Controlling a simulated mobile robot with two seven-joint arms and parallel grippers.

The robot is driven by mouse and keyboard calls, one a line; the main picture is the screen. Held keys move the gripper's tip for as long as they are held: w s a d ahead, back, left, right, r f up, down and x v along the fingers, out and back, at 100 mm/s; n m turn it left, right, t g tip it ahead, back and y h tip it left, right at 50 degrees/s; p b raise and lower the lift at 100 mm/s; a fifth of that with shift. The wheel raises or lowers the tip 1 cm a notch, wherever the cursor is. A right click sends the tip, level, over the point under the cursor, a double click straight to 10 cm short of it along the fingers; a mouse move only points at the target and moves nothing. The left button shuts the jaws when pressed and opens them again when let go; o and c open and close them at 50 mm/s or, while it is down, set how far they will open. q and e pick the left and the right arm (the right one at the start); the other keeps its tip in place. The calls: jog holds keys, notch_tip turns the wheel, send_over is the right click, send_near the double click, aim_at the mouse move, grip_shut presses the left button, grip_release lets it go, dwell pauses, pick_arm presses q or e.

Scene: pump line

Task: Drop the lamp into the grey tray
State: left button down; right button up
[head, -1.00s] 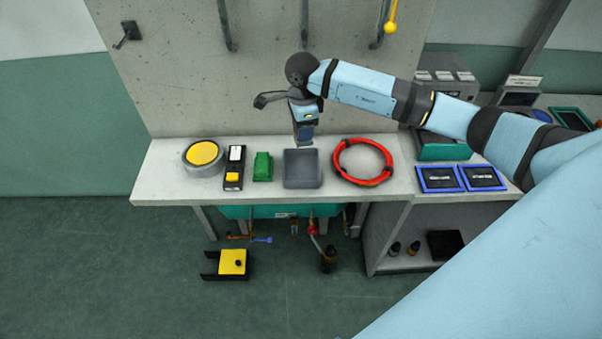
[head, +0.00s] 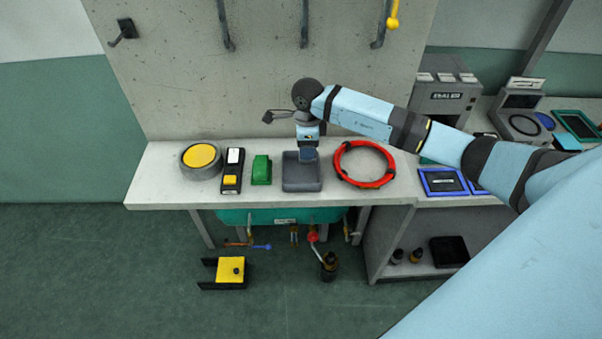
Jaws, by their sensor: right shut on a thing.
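The grey tray (head: 302,186) is a square, shallow tray on the pale bench, between a green block and a red ring. My right gripper (head: 308,157) points down over the back part of the tray. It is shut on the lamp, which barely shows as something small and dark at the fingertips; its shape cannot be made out. I cannot tell whether the lamp touches the tray floor. My left gripper is not in view.
Blue-rimmed trays (head: 443,181) lie at right. A concrete panel with hooks rises behind.

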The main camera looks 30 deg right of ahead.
jog(key=o, duration=1)
jog(key=shift+r, duration=0.1)
notch_tip(320, 180, up, 14)
jog(key=shift+f+b, duration=0.1)
jog(key=shift+b, duration=0.75)
